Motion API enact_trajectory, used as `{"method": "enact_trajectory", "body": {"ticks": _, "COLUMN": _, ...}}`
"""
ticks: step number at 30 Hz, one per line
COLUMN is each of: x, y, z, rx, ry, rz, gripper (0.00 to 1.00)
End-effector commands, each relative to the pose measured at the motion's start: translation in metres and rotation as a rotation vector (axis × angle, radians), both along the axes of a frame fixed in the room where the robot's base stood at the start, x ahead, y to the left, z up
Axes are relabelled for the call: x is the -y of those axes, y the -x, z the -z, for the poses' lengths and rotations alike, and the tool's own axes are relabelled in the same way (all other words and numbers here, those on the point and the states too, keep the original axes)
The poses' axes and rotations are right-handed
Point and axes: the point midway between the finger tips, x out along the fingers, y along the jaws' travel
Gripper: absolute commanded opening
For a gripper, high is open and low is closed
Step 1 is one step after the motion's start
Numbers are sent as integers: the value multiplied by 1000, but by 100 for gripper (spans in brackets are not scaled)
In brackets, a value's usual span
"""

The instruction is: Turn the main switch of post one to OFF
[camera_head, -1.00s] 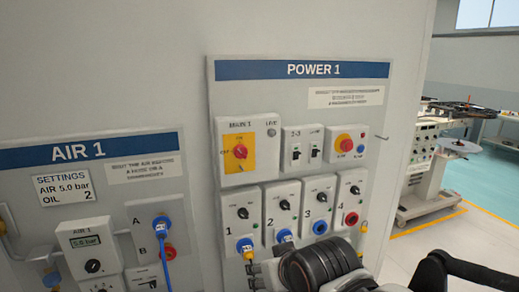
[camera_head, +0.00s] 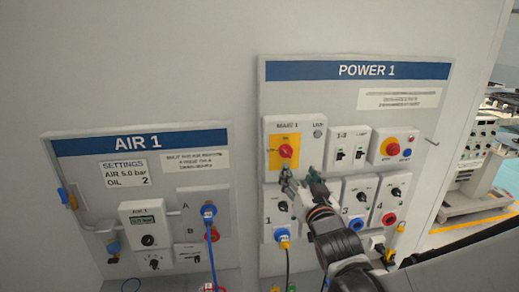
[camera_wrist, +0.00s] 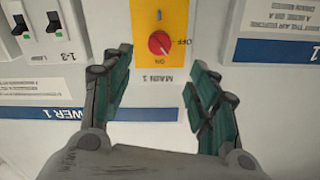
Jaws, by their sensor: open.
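The main switch of post one is a red rotary knob (camera_head: 285,151) on a yellow plate (camera_head: 275,160), on the POWER 1 panel, labelled MAIN 1. In the wrist view the panel appears upside down, with the red knob (camera_wrist: 160,43) on the yellow plate (camera_wrist: 145,12). OFF is printed to its right and ON below it there. Which label the knob points at is not clear. My gripper (camera_head: 299,176) is open and empty, just below the knob in the head view. In the wrist view its fingers (camera_wrist: 160,62) stand on both sides, apart from the knob.
Two small switches (camera_head: 348,154) and a red button (camera_head: 393,147) sit right of the main switch. Numbered outlets with knobs and plugs, such as a blue plug (camera_head: 283,235), lie below, close to my arm. The AIR 1 panel (camera_head: 75,173) is at left.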

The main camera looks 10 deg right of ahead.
Motion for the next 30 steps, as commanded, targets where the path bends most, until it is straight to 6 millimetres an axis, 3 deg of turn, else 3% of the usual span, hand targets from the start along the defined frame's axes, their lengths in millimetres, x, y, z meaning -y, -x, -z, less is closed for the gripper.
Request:
{"method": "enact_trajectory", "body": {"ticks": 16, "x": 0, "y": -101, "z": 1, "rx": -2, "ry": 2, "rz": 1, "gripper": 54}}
{"method": "enact_trajectory", "body": {"ticks": 22, "x": 0, "y": -120, "z": 1, "rx": -2, "ry": 1, "rz": 1, "gripper": 54}}
{"method": "enact_trajectory", "body": {"ticks": 30, "x": 0, "y": -123, "z": 0, "rx": -2, "ry": 1, "rz": 1, "gripper": 54}}
